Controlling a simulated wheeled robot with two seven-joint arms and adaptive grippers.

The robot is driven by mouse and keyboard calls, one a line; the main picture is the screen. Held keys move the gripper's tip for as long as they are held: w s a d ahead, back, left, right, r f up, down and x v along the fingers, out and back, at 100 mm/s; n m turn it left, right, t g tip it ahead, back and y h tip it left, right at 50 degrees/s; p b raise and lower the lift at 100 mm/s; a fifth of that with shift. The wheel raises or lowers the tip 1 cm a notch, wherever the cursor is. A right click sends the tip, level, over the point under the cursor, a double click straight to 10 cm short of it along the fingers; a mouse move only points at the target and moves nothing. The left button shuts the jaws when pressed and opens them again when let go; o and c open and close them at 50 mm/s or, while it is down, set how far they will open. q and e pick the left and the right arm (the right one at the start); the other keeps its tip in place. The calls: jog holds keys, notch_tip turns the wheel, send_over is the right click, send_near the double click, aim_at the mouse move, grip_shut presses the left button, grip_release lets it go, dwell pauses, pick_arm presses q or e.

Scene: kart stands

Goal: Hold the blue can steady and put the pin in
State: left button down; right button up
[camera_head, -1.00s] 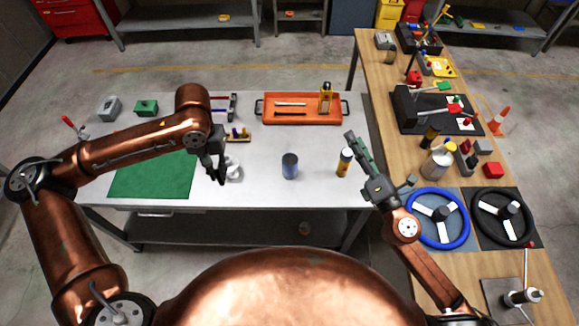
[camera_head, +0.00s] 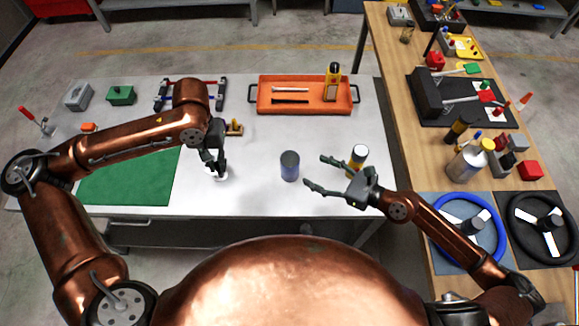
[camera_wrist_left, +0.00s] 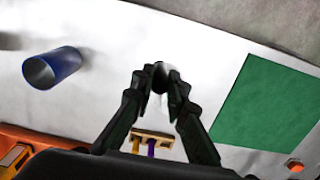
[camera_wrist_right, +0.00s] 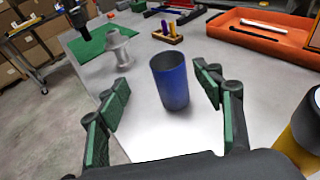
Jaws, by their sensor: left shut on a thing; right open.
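The blue can (camera_head: 290,166) stands upright on the white table and looks hollow with an open top in the left wrist view (camera_wrist_left: 52,67). My right gripper (camera_head: 316,172) is open just right of the can. In the right wrist view the can (camera_wrist_right: 170,82) shows between and beyond its spread fingers, and I see no contact. Whether one is the task's pin I cannot tell.
A yellow-and-black bottle (camera_head: 358,158) stands close behind my right gripper. An orange tray (camera_head: 262,108) with thin tools and another bottle lies at the back. A green mat (camera_head: 125,178) lies left. The wooden bench (camera_head: 412,165) on the right is crowded.

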jog(key=b, duration=0.5)
send_near(296, 173)
jog(key=shift+w+a+f, duration=0.3)
jog(key=shift+w+f, duration=0.05)
jog(key=shift+w, duration=0.25)
jog(key=shift+w+a+f, duration=0.3)
jog(key=shift+w+f, duration=0.05)
jog(key=shift+w, duration=0.25)
jog(key=shift+s+f+b, duration=0.1)
jog(key=shift+f+b, duration=0.15)
jog(key=shift+b, duration=0.2)
jog(key=shift+s, duration=0.15)
jog(key=shift+w+a+f, duration=0.2)
jog(key=shift+w+a, duration=0.05)
jog(key=shift+w, duration=0.05)
jog(key=p+x, duration=0.1)
jog(key=x, duration=0.6)
jog(key=shift+a+f+p, duration=0.1)
jog(key=shift+a+p, duration=0.2)
jog(key=shift+p, duration=0.1)
pick_arm(q)
notch_tip(296, 173, down, 7)
jog(key=w, duration=0.1)
jog(key=shift+w, duration=0.25)
pick_arm(e)
jog(key=shift+x, duration=0.9)
jog(key=shift+f, duration=0.1)
jog(key=c, duration=1)
